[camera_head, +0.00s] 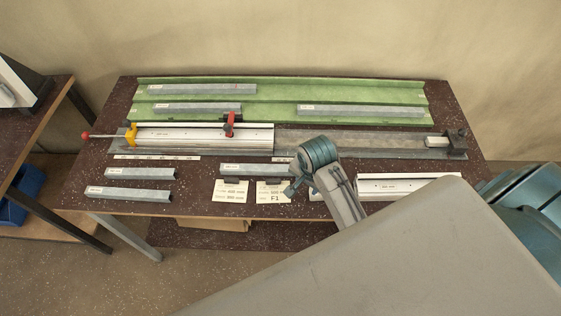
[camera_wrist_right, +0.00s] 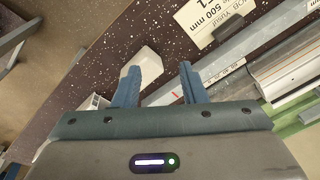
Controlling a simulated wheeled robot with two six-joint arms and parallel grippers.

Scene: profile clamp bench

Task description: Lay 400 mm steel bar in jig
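Grey steel bars with small labels too small to read lie in several places. One bar (camera_head: 240,169) lies on the front of the bench, its right part passing behind my right gripper. In the right wrist view a grey bar (camera_wrist_right: 214,64) runs diagonally towards the gap between the fingers. My right gripper (camera_head: 293,188) is low over the front of the bench. In the wrist view its fingers (camera_wrist_right: 158,82) are apart, with nothing visibly clamped. The jig (camera_head: 350,142) runs along the bench, with a silver profile (camera_head: 190,138) in its left half. My left gripper is not in view.
A green rack (camera_head: 275,96) behind the jig holds several bars. The jig has a red clamp (camera_head: 229,124), yellow end piece (camera_head: 131,136) and dark right stop (camera_head: 457,142). Two bars (camera_head: 140,173) (camera_head: 128,193) lie front left. Cards (camera_head: 230,190) and a white profile (camera_head: 400,184) lie at the front.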

